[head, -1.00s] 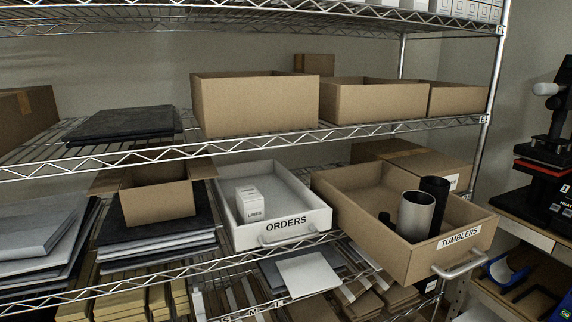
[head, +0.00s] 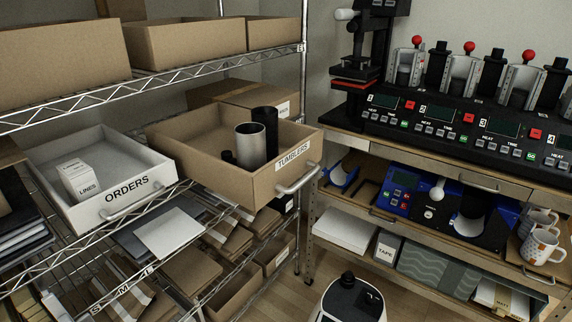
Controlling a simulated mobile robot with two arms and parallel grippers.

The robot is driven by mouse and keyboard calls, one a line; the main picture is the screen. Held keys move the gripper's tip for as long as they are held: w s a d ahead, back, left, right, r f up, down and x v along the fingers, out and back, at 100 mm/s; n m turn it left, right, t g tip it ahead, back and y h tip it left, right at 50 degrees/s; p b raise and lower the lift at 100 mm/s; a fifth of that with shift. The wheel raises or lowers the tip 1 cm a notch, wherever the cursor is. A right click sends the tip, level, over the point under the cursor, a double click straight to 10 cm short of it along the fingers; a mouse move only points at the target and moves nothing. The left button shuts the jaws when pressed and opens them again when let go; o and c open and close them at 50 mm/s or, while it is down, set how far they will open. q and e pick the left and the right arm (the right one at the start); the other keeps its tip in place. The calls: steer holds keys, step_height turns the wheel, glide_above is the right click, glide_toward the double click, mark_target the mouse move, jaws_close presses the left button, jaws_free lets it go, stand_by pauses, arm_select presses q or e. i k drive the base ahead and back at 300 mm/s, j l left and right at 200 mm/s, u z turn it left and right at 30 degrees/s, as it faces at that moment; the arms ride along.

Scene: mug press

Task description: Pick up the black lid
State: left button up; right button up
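A small black piece (head: 228,157), which may be the black lid, sits in the cardboard TUMBLERS drawer (head: 237,187). It is at the left of a silver tumbler (head: 250,147) and is partly hidden by it or close against it; I cannot tell if they touch. A black tumbler (head: 265,125) stands upright just behind the silver one. The drawer is pulled out from the wire shelf. Neither of my grippers shows in the head view.
A white ORDERS drawer (head: 98,172) with a small LINES box (head: 78,180) is left of the TUMBLERS drawer. At right, a bench holds a press station (head: 470,125). Below it are a blue press device (head: 400,192) and patterned mugs (head: 541,246). Bare floor shows between shelf and bench.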

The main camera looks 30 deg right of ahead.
mark_target(226, 155)
steer(key=i+j+z, duration=0.2)
steer(key=z, duration=0.2)
steer(key=i+j+z, duration=0.15)
steer(key=z, duration=0.3)
steer(key=i+j+z, duration=0.1)
steer(key=j+z, duration=0.3)
steer(key=l, duration=0.1)
